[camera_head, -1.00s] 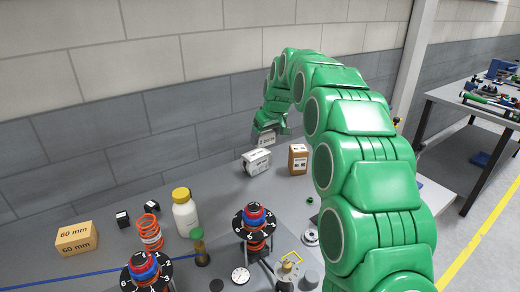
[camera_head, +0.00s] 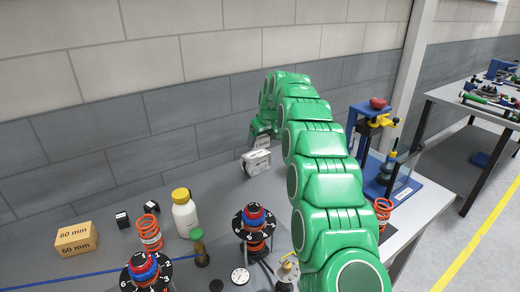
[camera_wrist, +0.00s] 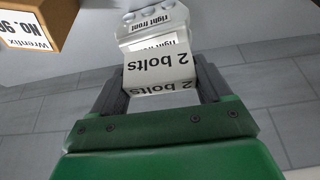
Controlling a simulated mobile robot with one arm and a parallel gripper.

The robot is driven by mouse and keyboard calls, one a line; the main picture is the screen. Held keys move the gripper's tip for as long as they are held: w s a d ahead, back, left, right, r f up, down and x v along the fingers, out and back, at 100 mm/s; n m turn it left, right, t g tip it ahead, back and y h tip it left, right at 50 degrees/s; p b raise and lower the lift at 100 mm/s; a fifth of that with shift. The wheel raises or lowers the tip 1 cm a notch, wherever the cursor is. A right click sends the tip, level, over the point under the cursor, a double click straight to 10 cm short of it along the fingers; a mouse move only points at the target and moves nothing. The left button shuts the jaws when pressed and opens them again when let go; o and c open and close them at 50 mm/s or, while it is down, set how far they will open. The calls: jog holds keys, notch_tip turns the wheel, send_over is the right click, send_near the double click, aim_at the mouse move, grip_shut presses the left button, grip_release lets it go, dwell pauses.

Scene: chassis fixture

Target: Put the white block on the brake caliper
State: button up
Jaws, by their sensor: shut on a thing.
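The white block, labelled "2 bolts" (camera_wrist: 160,70), is held between the two dark fingers of my gripper (camera_wrist: 160,80) in the wrist view. In the head view the block (camera_head: 262,142) shows as a small pale piece under my gripper (camera_head: 262,133). The brake caliper is a pale grey-white part labelled "right front" (camera_wrist: 145,28), just beyond the block in the wrist view. In the head view the caliper (camera_head: 256,164) sits on the bench near the wall, directly below the block. I cannot tell whether block and caliper touch.
A brown box (camera_wrist: 30,25) stands beside the caliper in the wrist view; my arm hides it in the head view. A white bottle (camera_head: 185,215), orange spring (camera_head: 150,233) and numbered dial stack (camera_head: 254,222) stand nearer. A blue fixture (camera_head: 372,150) stands right.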

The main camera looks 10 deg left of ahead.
aim_at(260, 157)
jog(key=shift+w+a+f, duration=0.2)
jog(key=shift+w+f, duration=0.45)
jog(key=shift+f, duration=0.1)
jog(key=shift+w+a+f, duration=0.15)
jog(key=shift+w+f, duration=0.2)
jog(key=shift+f, duration=1.5)
jog(key=shift+f, duration=0.15)
jog(key=o, duration=1)
jog(key=shift+c, duration=0.2)
